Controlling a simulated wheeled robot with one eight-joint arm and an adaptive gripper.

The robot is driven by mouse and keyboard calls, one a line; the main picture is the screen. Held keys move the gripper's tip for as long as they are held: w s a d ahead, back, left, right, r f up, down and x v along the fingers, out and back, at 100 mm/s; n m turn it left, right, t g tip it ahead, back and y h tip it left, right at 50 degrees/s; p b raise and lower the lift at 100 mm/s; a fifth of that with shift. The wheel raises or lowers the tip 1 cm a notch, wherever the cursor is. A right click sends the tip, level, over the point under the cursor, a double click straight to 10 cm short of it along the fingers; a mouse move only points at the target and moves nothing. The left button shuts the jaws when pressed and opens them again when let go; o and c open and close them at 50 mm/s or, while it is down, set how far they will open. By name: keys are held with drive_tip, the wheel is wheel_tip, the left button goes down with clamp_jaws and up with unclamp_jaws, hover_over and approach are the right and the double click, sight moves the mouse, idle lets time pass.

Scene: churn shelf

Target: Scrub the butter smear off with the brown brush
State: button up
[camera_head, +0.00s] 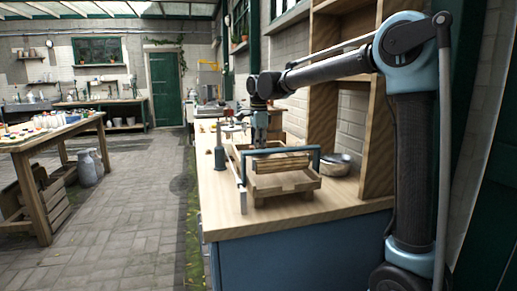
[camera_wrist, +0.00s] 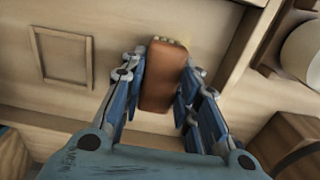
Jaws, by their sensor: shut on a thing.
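The brown brush (camera_wrist: 163,80) sits between the fingers of my gripper (camera_wrist: 158,88) in the wrist view, with its pale bristle end pointing away from the wrist. My gripper is shut on it. Just beyond the brush's far end a faint yellowish patch (camera_wrist: 187,42) shows on pale wood; it looks like the butter smear, partly covered by the brush. I cannot tell whether the bristles touch it. In the head view my gripper (camera_head: 260,136) points down over the worktop, behind a wooden tray. The brush cannot be made out there.
The wooden tray (camera_head: 286,187) with a blue-grey bar stands on the worktop (camera_head: 240,218). A metal bowl (camera_head: 336,164) is to its right, beside a tall wooden shelf (camera_head: 375,145). A dark green upright object (camera_head: 220,158) stands left. The worktop's front is clear.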

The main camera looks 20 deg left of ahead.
drive_tip(key=shift+s+d+f, duration=0.15)
drive_tip(key=shift+s+d, duration=0.45)
drive_tip(key=shift+s, duration=0.35)
drive_tip(key=shift+s+d+f, duration=0.15)
drive_tip(key=shift+s+d, duration=0.4)
drive_tip(key=shift+s, duration=0.4)
drive_tip(key=shift+s+a, duration=0.4)
drive_tip(key=shift+a, duration=0.3)
drive_tip(key=shift+w+a+r, duration=0.1)
drive_tip(key=shift+w+a, duration=0.55)
drive_tip(key=shift+w, duration=0.45)
drive_tip(key=shift+w+a+r, duration=0.1)
drive_tip(key=shift+w+a, duration=0.6)
drive_tip(key=shift+w, duration=0.45)
drive_tip(key=shift+w+a, duration=0.65)
drive_tip(key=shift+w, duration=0.45)
drive_tip(key=shift+s+d+r, duration=0.1)
drive_tip(key=shift+r, duration=1.45)
drive_tip(key=shift+s+r, duration=0.1)
drive_tip(key=shift+r, duration=1.4)
drive_tip(key=shift+r, duration=0.1)
drive_tip(key=shift+s+r, duration=0.1)
drive_tip(key=shift+r, duration=1.3)
